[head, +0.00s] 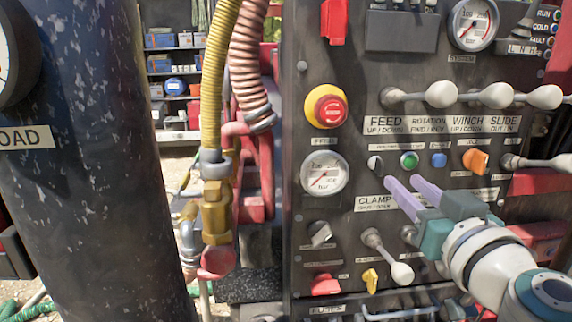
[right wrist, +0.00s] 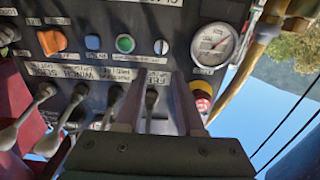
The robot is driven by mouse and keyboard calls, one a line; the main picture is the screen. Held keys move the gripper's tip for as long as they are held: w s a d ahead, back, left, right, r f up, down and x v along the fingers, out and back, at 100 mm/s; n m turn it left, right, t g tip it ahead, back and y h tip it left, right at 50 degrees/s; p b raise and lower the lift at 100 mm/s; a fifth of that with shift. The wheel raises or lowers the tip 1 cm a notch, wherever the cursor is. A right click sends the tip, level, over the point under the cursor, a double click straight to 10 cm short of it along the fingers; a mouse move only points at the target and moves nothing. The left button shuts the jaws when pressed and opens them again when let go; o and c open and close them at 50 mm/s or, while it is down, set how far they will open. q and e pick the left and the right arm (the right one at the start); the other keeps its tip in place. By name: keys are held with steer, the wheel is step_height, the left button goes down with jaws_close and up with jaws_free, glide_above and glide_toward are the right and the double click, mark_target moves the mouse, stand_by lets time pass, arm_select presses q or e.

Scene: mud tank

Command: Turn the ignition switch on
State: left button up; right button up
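A control panel (head: 345,105) fills the right of the head view. A small silver switch (head: 375,163) sits in a row with a green button (head: 409,160), a blue button (head: 439,159) and an orange knob (head: 476,160). Their small labels are unreadable, so I cannot tell which control is the ignition switch. My right gripper (head: 404,181) is open and empty, its purple fingers pointing at the panel just below the silver switch and green button. In the right wrist view, the silver switch (right wrist: 161,47) appears just beyond the gap between the fingers. My left gripper is not in view.
White-knobbed levers (head: 497,96) stick out above the row, and another lever (head: 400,272) below. A red-and-yellow stop button (head: 326,106) and a gauge (head: 323,172) are to the left. Hoses (head: 217,80) and a dark cylinder (head: 90,150) stand left of the panel.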

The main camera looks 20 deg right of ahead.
mark_target(382, 161)
steer(key=b+x, duration=0.2)
steer(key=x, duration=0.6)
steer(key=shift+w+r, duration=0.1)
steer(key=shift+w, duration=0.2)
steer(key=shift+c, duration=0.2)
jaws_close()
